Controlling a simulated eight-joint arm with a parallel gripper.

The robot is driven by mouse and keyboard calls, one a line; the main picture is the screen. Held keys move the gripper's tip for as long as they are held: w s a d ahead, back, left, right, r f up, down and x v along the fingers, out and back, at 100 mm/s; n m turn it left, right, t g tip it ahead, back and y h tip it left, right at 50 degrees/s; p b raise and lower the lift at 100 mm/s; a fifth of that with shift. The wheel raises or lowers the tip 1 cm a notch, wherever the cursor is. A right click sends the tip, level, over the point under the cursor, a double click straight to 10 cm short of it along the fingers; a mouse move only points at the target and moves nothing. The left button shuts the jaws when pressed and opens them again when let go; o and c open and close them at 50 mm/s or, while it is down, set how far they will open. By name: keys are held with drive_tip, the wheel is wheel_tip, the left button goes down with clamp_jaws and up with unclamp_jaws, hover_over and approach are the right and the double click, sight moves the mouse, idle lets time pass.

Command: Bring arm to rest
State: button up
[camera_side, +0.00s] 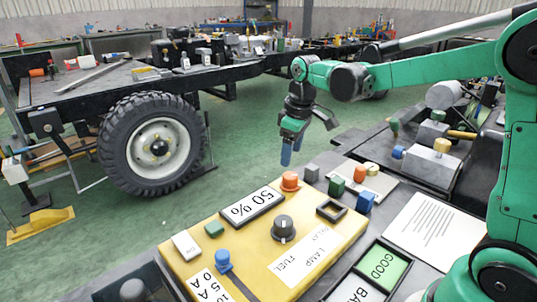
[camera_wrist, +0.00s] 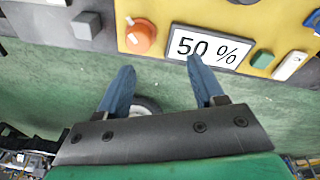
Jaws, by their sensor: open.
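My gripper (camera_side: 286,150) hangs from the green arm at the upper middle of the side view, fingers pointing down. It is above and just beyond the far edge of a yellow panel (camera_side: 240,272). In the wrist view my gripper (camera_wrist: 158,85) shows two blue fingers spread apart with nothing between them. The panel carries an orange knob (camera_side: 290,181), a "50 %" display (camera_side: 253,207), a dark dial (camera_side: 284,228) and a blue knob (camera_side: 223,258). The orange knob (camera_wrist: 141,37) and display (camera_wrist: 209,47) lie ahead of the fingertips in the wrist view, apart from them.
A paper sheet (camera_side: 422,228) and a GOOD/BAD tray (camera_side: 400,268) lie nearer my base. A wheeled chassis (camera_side: 100,85) stands behind, over green floor.

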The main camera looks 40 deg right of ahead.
drive_tip(key=s+a+m+t, duration=0.4)
drive_tip(key=s+a+t, duration=0.1)
drive_tip(key=s, duration=0.5)
drive_tip(key=shift+s+a+r, duration=0.15)
drive_tip(key=shift+s+a, duration=0.25)
drive_tip(key=shift+a, duration=0.35)
